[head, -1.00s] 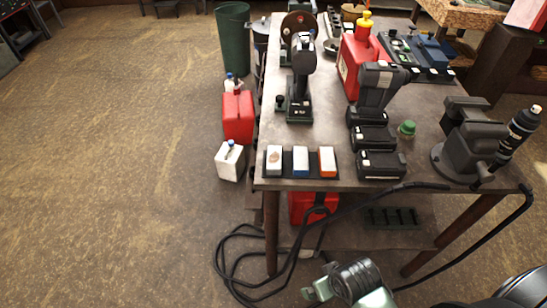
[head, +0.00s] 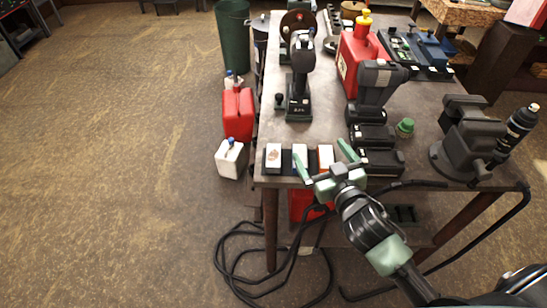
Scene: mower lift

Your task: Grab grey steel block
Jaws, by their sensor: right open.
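I cannot pick out a plain grey steel block with certainty. A dark tray at the table's front edge holds a white block with a brownish mark (head: 273,153), a white-topped block with a blue side (head: 299,152) and an orange-sided block (head: 325,155). My right gripper (head: 324,158) is over the front edge of the table with its green fingers spread. They appear in front of the blue-sided and orange-sided blocks and partly hide them. My left gripper is not in view.
Dark battery packs (head: 380,161) and a green cap (head: 405,127) are right of the gripper. Black cable (head: 240,268) lies on the floor.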

